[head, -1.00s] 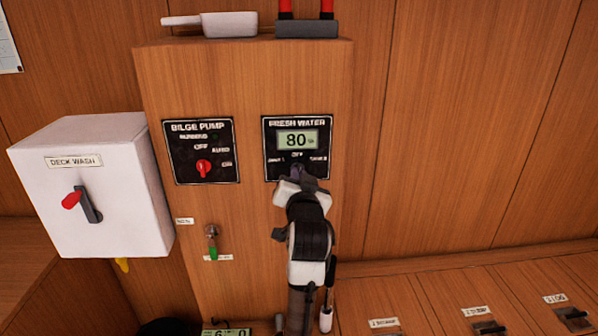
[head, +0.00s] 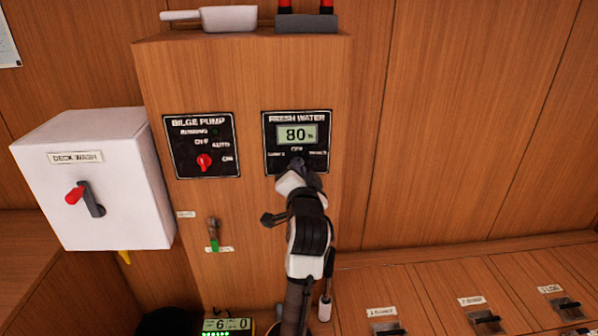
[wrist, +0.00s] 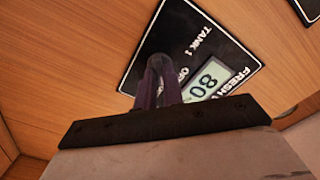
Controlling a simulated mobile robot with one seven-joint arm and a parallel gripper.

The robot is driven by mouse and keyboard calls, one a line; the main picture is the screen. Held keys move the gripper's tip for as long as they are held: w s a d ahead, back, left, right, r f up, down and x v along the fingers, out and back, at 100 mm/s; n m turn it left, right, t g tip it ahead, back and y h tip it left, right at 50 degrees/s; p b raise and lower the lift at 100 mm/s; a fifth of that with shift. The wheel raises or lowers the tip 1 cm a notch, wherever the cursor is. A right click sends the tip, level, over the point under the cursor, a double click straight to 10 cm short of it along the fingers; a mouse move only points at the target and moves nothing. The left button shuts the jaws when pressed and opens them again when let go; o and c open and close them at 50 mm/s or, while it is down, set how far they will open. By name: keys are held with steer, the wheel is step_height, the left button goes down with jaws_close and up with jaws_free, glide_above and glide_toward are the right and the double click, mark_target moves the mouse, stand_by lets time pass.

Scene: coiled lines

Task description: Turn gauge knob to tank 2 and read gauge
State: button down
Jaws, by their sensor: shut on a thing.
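The black fresh water panel (head: 268,135) is on the wooden cabinet front in the head view. Its lit display (head: 298,135) reads 80 %. Below it are a top label OFF and a small label at each side, blurred here. The panel also shows tilted in the wrist view (wrist: 205,45), with TANK 1 legible and the display (wrist: 208,82) reading 80. My gripper (head: 298,167) is at the panel's lower middle, and its fingers show in the wrist view (wrist: 160,75). The knob's pointing direction cannot be seen.
The bilge pump panel (head: 180,150) with a red knob (head: 204,162) is left of the fresh water panel. A white deck wash box (head: 110,190) juts out further left. A small green-tipped valve (head: 213,233) is below. Bare wood wall (head: 440,120) lies right.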

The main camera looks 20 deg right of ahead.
steer(key=c, duration=1.5)
jaws_free()
steer(key=p+v, duration=0.6)
steer(key=v, duration=0.7)
steer(key=shift+s+a+r+p, duration=0.1)
steer(key=shift+s+p, duration=0.25)
